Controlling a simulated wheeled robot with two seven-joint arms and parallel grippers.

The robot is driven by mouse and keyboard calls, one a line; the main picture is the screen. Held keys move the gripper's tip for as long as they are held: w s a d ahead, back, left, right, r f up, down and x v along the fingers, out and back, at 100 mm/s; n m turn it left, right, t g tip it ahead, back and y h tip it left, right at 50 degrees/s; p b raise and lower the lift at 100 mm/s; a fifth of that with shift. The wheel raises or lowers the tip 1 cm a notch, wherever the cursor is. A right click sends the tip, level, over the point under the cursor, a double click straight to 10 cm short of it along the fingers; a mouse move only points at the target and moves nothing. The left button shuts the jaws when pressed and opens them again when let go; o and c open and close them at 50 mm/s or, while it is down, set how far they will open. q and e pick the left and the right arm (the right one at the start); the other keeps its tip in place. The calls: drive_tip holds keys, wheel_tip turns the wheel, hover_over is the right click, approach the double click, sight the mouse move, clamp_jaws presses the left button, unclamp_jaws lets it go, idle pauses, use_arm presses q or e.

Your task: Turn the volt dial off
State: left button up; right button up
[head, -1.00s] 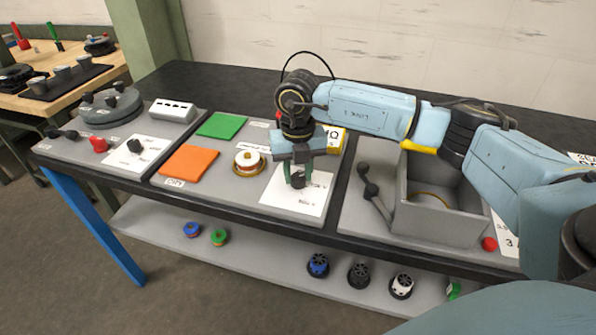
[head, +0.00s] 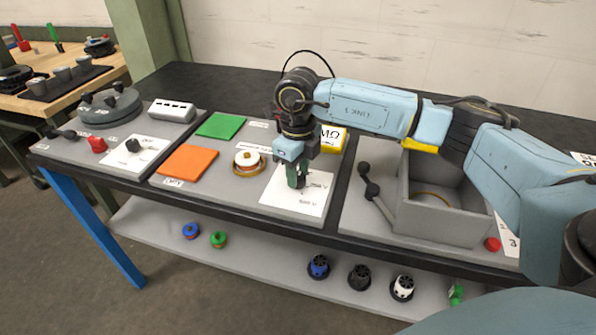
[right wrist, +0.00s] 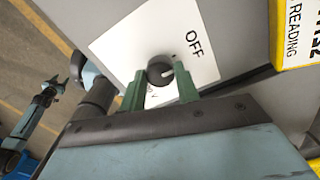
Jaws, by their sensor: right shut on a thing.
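The volt dial is a small dark round knob (right wrist: 160,71) with a white pointer line, on a white card (head: 312,202). In the right wrist view the card reads OFF beside the knob, and the pointer line does not point straight at that word. My right gripper (head: 297,184) reaches down onto the dial. Its green fingers (right wrist: 161,88) stand on either side of the knob and are shut on it. In the head view the fingers mostly hide the knob. What looks like my left gripper (right wrist: 54,84) shows small at the left of the right wrist view.
A yellow-framed meter (head: 333,139) stands behind the dial card. A grey open box (head: 440,222) and a black lever (head: 372,190) are to the right. A white-and-gold round part (head: 248,161) and an orange pad (head: 187,161) lie to the left. Another dial card (head: 136,154) is farther left.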

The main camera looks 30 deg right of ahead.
use_arm(q)
drive_tip(key=shift+w+a, duration=0.1)
use_arm(e)
drive_tip(key=shift+n, duration=0.3)
drive_tip(key=o, duration=1)
drive_tip(key=shift+c, duration=0.2)
use_arm(q)
drive_tip(key=shift+d+r+p, duration=0.3)
drive_tip(key=shift+d, duration=0.2)
drive_tip(key=shift+d+r+p, duration=0.25)
drive_tip(key=shift+d+p, duration=0.05)
drive_tip(key=shift+d, duration=0.2)
use_arm(e)
wheel_tip(320, 180, up, 14)
drive_tip(key=shift+f, duration=0.25)
use_arm(q)
drive_tip(key=shift+a, duration=0.15)
